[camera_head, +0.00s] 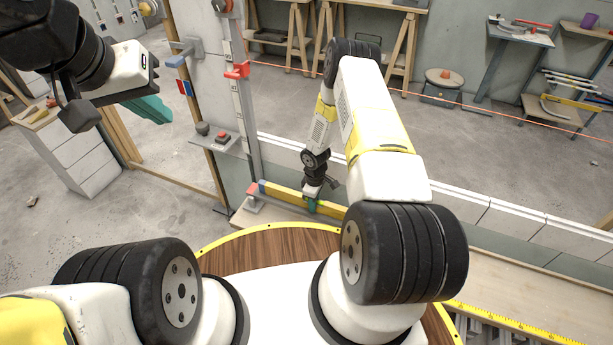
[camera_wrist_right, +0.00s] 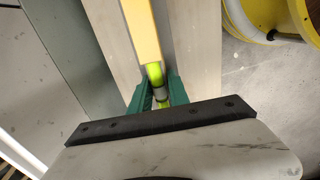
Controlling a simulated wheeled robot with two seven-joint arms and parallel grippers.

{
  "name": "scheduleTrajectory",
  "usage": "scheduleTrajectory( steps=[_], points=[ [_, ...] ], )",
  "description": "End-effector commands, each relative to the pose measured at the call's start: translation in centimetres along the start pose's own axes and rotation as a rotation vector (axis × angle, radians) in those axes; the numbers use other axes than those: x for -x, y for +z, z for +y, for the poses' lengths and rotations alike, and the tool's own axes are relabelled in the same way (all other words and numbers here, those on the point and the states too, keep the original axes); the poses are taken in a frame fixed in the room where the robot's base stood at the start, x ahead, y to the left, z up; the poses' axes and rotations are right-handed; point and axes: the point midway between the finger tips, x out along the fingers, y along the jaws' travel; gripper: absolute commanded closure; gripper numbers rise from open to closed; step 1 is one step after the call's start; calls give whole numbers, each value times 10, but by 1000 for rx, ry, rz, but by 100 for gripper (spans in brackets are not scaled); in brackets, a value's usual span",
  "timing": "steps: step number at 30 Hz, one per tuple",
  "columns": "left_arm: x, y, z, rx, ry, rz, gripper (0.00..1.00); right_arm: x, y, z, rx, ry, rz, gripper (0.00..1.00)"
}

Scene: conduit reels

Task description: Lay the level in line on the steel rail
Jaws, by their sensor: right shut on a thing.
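The level (camera_head: 284,195) is a long yellow bar low in front of the grey wall, in the middle of the head view. My right gripper (camera_head: 312,205) reaches down to it and is shut on it. In the right wrist view the yellow level (camera_wrist_right: 141,28) runs up from between the teal fingers, with a lime-green part at the grip. Beneath it is a pale grey-beige strip (camera_wrist_right: 108,35); I cannot tell whether this is the steel rail or whether the level touches it. My left gripper (camera_head: 150,109) hangs at the upper left, its opening unclear.
An upright post with red clamps (camera_head: 237,71) stands just left of the level. A small shelf with a red button (camera_head: 221,137) is beside it. A round wooden top with a yellow rim (camera_head: 262,248) lies nearer me.

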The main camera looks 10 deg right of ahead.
Motion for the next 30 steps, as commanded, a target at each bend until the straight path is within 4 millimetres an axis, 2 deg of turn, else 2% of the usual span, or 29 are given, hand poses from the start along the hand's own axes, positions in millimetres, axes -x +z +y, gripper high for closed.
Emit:
scheduleTrajectory(
  steps=[22,23,24,26,30],
  points=[
    [0,0,0,0,0,0,100,-4,0,0,0,1,1,100],
    [0,0,0,0,0,0,100,-4,0,0,0,1,1,74],
    [0,0,0,0,0,0,100,-4,0,0,0,1,1,67],
    [0,0,0,0,0,0,100,-4,0,0,0,1,1,55],
    [0,0,0,0,0,0,100,-4,0,0,0,0,1,53]
  ],
)
